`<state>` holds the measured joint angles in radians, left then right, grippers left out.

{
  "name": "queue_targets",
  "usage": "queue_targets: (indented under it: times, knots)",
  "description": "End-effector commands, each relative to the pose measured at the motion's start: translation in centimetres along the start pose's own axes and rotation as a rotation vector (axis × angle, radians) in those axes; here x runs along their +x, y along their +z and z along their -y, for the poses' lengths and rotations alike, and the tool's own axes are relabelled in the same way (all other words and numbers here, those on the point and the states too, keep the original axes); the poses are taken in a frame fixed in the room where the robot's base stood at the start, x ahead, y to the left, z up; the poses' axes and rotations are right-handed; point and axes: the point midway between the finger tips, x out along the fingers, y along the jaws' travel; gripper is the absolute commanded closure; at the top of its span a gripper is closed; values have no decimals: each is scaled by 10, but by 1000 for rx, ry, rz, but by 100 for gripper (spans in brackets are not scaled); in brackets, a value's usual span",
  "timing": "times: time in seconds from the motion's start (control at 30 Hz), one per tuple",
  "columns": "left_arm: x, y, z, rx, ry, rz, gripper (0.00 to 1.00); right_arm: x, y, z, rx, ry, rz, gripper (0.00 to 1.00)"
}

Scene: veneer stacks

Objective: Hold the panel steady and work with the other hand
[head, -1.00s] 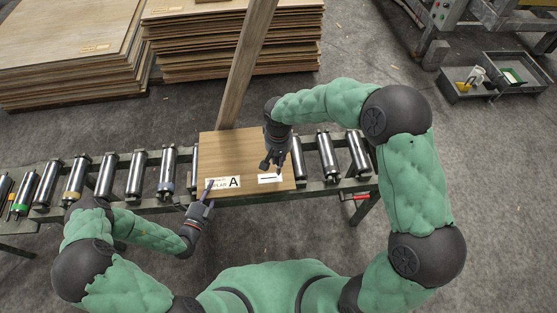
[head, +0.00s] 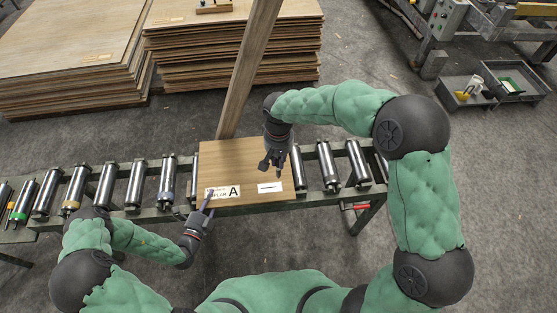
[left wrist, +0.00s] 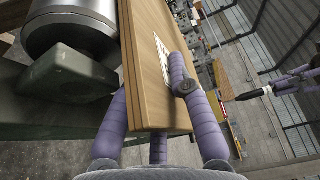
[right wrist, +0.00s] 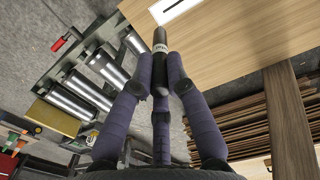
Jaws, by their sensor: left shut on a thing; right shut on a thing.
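The wooden panel (head: 240,158) lies on the roller conveyor. It bears a printed label with a large A (head: 222,192) and a white strip with a dark line (head: 270,187). My left gripper (head: 207,204) is shut on the panel's near edge; the left wrist view shows its fingers either side of the edge (left wrist: 142,75). My right gripper (head: 273,165) is above the panel, just beyond the strip. In the right wrist view it is shut on a dark marker with a pale band (right wrist: 160,50), pointing toward the strip (right wrist: 172,10). Whether its tip touches the panel is unclear.
Conveyor rollers (head: 105,178) run to both sides of the panel. A wooden post (head: 248,70) rises behind it. Veneer stacks (head: 230,50) stand at the back. Grey bins (head: 467,93) sit on the floor at right, near a machine (head: 440,30).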

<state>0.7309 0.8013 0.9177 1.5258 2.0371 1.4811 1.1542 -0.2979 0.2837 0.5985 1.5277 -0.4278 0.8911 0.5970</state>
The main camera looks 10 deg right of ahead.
Motion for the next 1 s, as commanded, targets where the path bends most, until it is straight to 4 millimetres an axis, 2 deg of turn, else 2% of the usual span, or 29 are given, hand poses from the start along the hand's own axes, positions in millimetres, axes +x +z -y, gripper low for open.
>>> queue_targets:
  times: [0.47, 0.5, 0.57, 0.87, 1.0]
  knots:
    - [0, 0, -1, -1, 2, 0, 100, 0, 0, 0, 0, 0, -1, 100]
    - [0, 0, -1, -1, 2, 0, 72, 0, 0, 0, 0, 0, -1, 100]
    - [0, 0, -1, -1, 2, 0, 55, 0, 0, 0, 0, 0, -1, 100]
    - [0, 2, 0, 1, 1, 3, 53, 0, 0, 0, 0, 0, -1, 100]
    - [-6, 2, -1, 1, 2, 5, 53, 0, 0, 0, 0, 0, -1, 100]
